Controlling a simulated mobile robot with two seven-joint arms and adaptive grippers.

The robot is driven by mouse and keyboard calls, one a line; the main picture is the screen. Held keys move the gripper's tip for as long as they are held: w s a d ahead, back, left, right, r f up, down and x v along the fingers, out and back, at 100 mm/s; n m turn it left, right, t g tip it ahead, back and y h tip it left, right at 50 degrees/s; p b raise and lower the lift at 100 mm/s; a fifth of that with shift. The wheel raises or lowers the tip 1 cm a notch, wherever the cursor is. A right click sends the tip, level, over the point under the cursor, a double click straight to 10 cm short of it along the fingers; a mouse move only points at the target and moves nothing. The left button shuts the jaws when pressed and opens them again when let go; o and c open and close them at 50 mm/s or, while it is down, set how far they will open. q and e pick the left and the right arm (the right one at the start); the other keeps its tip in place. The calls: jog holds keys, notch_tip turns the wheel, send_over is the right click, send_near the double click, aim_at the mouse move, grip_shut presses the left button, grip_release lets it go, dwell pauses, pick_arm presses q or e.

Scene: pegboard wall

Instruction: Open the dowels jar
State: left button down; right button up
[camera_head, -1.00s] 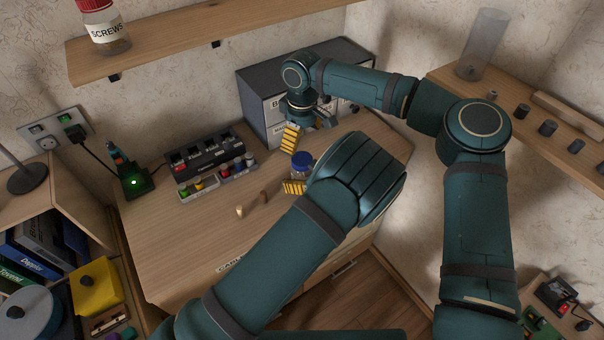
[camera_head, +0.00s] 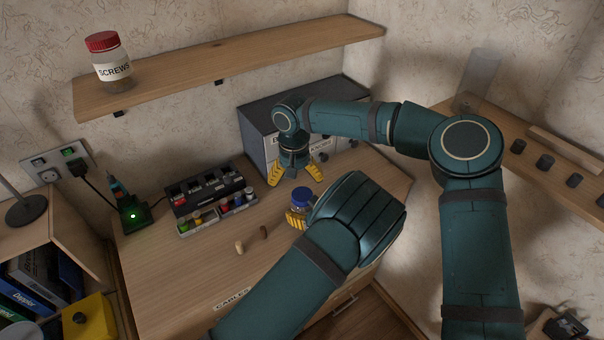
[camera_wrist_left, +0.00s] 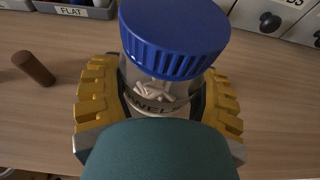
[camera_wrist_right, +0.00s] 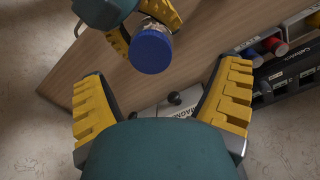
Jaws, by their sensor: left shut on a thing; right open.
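The dowels jar (camera_head: 301,200) is a clear jar with a blue ribbed lid (camera_wrist_left: 175,38) and a partly hidden label. It stands upright at the bench's right part, pale dowels showing inside. My left gripper (camera_wrist_left: 158,105) is shut around the jar's body below the lid; in the head view its yellow fingers (camera_head: 297,222) show beside the jar. My right gripper (camera_head: 296,172) is open and empty, behind the jar near the drawer cabinet. In the right wrist view, the blue lid (camera_wrist_right: 151,52) lies beyond and between my right gripper's open fingers (camera_wrist_right: 163,105), apart from them.
A grey drawer cabinet (camera_head: 262,122) stands behind. A screws jar (camera_head: 109,62) sits on the shelf above. The bench's front left is clear.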

aim_at(302, 193)
jog(key=m, duration=1)
jog(key=shift+w+d+r, duration=0.1)
jog(key=shift+r, duration=0.15)
jog(key=m, duration=0.6)
jog(key=shift+w+d+r, duration=0.25)
jog(key=shift+d+r, duration=0.05)
jog(key=m, duration=0.5)
jog(key=shift+w+d, duration=0.2)
jog(key=shift+d, duration=0.15)
jog(key=shift+f, duration=0.35)
notch_tip(302, 193, down, 7)
jog(key=shift+f, duration=0.2)
jog(key=c, duration=1.3)
jog(key=shift+n, duration=1.5)
